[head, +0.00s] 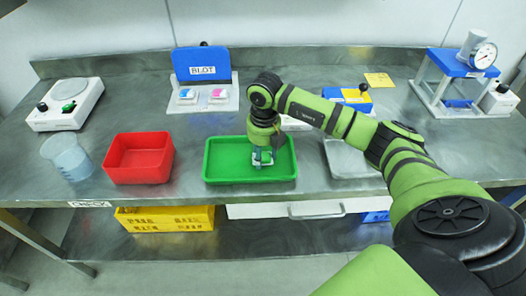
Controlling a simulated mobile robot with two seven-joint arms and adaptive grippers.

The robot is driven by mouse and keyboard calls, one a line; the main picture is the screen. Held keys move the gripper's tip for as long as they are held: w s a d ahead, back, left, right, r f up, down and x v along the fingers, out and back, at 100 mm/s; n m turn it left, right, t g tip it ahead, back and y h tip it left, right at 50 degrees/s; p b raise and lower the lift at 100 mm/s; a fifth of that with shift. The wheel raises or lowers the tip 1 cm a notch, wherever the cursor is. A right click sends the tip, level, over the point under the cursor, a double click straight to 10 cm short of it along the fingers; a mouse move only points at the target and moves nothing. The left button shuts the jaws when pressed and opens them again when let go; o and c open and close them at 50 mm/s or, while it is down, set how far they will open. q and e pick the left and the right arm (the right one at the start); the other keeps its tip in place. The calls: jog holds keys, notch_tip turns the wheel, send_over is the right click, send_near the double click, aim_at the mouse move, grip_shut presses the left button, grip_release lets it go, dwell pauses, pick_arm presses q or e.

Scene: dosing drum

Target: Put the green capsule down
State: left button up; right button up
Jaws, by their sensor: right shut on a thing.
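My right gripper (262,158) points straight down over the green tray (222,178), at the middle of the tray and low, close to its floor. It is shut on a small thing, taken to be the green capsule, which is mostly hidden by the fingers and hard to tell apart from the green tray. I cannot tell whether it touches the tray floor. My left gripper is not in view.
A red tray (138,160) and a clear beaker (67,158) stand left of the green tray. A white device (66,104) with a green spot, a blue BLOT stand (202,64) and a gauge press (465,65) stand behind. A grey tray (350,160) is to the right.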

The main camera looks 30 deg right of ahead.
aim_at(264, 156)
jog(key=shift+f, duration=0.1)
jog(key=o, duration=0.8)
jog(key=shift+o, duration=0.2)
jog(key=shift+r, duration=0.3)
notch_tip(264, 156, up, 12)
jog(key=b, duration=0.2)
jog(key=shift+s+f+b, duration=0.15)
jog(key=shift+s+b, duration=0.1)
jog(key=shift+b, duration=0.1)
